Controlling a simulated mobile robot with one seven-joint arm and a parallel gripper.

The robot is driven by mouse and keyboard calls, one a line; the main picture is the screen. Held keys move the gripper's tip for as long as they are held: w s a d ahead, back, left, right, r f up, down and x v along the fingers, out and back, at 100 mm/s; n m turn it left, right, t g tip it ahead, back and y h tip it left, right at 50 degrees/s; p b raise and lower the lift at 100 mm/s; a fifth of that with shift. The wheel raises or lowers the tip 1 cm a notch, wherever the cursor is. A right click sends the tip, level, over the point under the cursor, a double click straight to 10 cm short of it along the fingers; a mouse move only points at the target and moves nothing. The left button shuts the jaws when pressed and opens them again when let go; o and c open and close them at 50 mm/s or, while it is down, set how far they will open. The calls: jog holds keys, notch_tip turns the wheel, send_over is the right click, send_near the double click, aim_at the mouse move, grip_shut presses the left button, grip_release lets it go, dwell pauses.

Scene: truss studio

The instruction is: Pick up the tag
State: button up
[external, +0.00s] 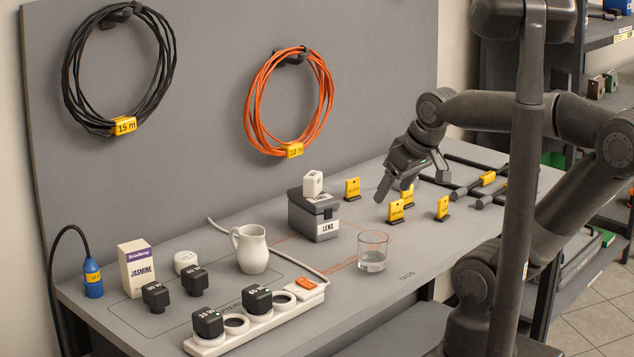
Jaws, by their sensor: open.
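Several yellow tags stand on small dark bases on the grey bench. One tag (352,188) is at the back, beside the box marked LENS. Another tag (396,211) is in front of my gripper, and a third tag (442,207) is to its right. One more tag (408,194) is partly hidden behind the front one, just under my gripper. My gripper (412,186) points down above this group, its fingers spread and nothing seen between them. I cannot tell which tag is meant or whether a finger touches one.
The LENS box (316,220) and a glass (373,251) stand left of the tags. A white jug (251,249) and a power strip (262,322) are farther left. Cable coils hang on the back panel.

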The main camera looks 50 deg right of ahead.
jog(key=w+d+r+g+h, duration=0.1)
jog(key=w+d+g+h, duration=0.15)
jog(key=w+d, duration=0.7)
jog(key=n+g+y, duration=0.1)
jog(key=g+y, duration=0.2)
send_over(443, 198)
jog(key=shift+h, duration=0.25)
notch_tip(443, 198, down, 12)
jog(key=shift+w+a+r, duration=0.1)
jog(key=shift+a, duration=0.05)
jog(key=f, duration=0.5)
jog(key=shift+d+f, duration=0.15)
jog(key=shift+d, duration=0.2)
jog(key=shift+f, duration=3)
jog(key=shift+c, duration=0.5)
